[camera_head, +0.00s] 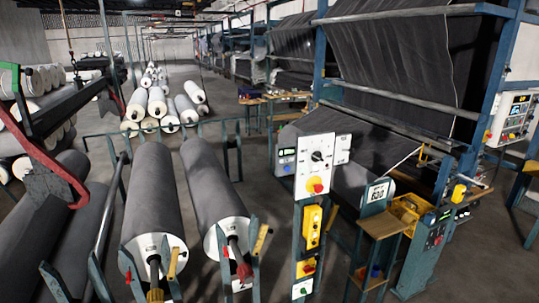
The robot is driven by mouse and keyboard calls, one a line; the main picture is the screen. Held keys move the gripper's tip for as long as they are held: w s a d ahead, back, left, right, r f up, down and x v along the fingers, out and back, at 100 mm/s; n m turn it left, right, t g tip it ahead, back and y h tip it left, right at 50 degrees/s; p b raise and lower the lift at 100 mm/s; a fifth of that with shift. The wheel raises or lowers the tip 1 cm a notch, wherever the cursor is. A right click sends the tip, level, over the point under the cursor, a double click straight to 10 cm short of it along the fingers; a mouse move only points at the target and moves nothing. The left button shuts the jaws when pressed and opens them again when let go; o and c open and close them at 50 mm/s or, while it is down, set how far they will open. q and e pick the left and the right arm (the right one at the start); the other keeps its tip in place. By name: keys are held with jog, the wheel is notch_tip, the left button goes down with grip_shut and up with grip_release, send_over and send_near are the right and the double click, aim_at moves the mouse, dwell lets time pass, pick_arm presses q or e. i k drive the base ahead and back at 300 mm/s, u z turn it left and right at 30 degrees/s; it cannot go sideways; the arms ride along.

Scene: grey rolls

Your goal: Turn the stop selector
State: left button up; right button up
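A white control panel (307,171) stands upright on a blue-green post in the middle right foreground. It carries a black rotary knob (317,156) near its top and a red knob on a yellow base (316,186) lower down. Below it on the post are a yellow box (312,226), a red knob on a yellow plate (306,267) and a green button on a white plate (302,289). The labels are too small to read, so I cannot tell which is the stop selector. Neither gripper is in view.
Two large grey rolls (150,197) (208,180) lie in blue stands left of the post. A small wooden-topped stand (381,226) and a tall blue fabric frame (318,58) stand to the right. A red curved bar (47,155) crosses the left side. Open floor runs toward the back.

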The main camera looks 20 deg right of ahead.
aim_at(316, 157)
jog(key=u, duration=0.1)
jog(key=i, duration=1.35)
jog(key=z, duration=0.85)
